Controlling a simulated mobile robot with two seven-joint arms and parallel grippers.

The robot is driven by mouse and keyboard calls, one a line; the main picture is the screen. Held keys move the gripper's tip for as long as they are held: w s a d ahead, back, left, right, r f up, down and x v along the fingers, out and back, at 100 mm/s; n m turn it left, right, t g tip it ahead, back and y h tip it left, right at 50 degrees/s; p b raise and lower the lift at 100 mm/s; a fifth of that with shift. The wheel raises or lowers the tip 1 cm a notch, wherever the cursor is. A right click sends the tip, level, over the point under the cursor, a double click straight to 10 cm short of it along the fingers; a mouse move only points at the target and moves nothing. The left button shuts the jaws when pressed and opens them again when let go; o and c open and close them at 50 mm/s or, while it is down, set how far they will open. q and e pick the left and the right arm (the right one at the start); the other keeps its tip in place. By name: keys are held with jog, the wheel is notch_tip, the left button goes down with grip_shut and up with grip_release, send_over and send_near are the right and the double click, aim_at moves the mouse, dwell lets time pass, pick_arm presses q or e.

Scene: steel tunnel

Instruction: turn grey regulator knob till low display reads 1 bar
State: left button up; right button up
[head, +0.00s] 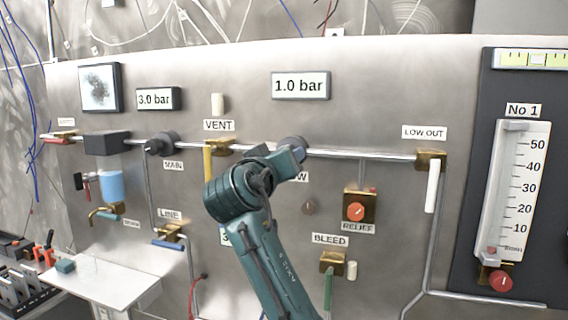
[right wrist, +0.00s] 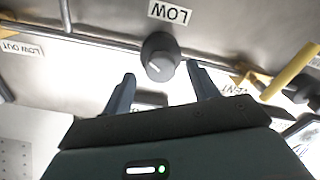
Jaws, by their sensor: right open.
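The grey regulator knob (right wrist: 160,57) above the LOW label (head: 302,177) shows in the right wrist view, with a light pointer mark on its face. In the head view only part of this knob (head: 292,142) shows behind my right gripper (head: 291,160). My right gripper is open, also in the right wrist view (right wrist: 160,76), with its fingertips on either side of the knob and a visible gap on each side. Whether they reach past its face I cannot tell. The low display (head: 300,86) reads 1.0 bar. My left gripper is not in view.
A second display (head: 157,99) reads 3.0 bar above the dark MAIN knob (head: 162,144). A yellow VENT lever (head: 208,163) is left of my gripper. The RELIEF valve (head: 356,211), BLEED valve (head: 331,262) and white LOW OUT lever (head: 432,187) are to the right.

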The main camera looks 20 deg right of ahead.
pick_arm(q)
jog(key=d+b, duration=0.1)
jog(key=b, duration=0.1)
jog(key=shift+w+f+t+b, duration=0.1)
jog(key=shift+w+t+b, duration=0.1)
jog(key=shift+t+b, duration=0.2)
pick_arm(e)
jog(key=v, duration=1)
jog(key=shift+s+a, duration=0.25)
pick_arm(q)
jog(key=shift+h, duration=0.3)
